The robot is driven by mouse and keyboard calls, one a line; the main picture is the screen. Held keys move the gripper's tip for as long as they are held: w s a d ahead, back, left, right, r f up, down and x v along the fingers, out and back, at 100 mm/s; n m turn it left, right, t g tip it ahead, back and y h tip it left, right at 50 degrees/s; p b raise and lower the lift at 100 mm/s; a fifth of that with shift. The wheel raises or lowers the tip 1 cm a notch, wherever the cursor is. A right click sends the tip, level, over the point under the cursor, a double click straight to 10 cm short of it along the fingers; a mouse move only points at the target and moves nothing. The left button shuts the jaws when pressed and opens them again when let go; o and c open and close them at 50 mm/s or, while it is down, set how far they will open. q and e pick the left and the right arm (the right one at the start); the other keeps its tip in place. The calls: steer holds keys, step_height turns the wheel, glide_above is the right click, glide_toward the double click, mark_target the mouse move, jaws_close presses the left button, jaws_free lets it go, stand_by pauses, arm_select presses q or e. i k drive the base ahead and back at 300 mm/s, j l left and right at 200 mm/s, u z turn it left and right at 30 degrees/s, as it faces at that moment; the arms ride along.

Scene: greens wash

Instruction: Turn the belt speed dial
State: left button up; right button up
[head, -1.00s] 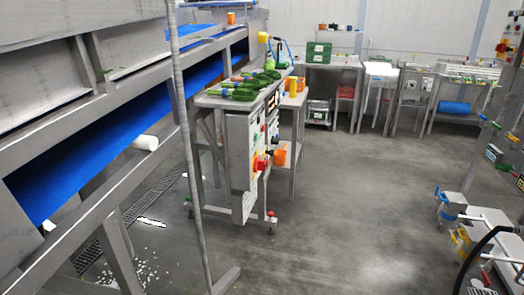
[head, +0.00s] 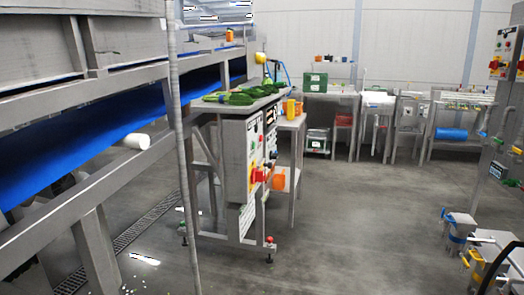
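A steel control cabinet (head: 236,160) stands under a small steel table in the middle of the head view. I cannot tell which of these is the belt speed dial. The blue conveyor belt (head: 110,135) runs along the left in its steel frame. Neither of my grippers is in view.
A steel post (head: 183,170) stands in front at left. Another panel (head: 507,50) and pipework with valves (head: 462,228) are at right. The grey floor (head: 345,215) between is clear.

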mark_target(273, 155)
steer(key=i+l+u, duration=0.15)
steer(key=l+u, duration=0.2)
steer(key=l, duration=0.4)
steer(key=l+u, duration=0.3)
steer(key=l, duration=0.5)
steer(key=l+u, duration=0.35)
steer(key=l, duration=0.45)
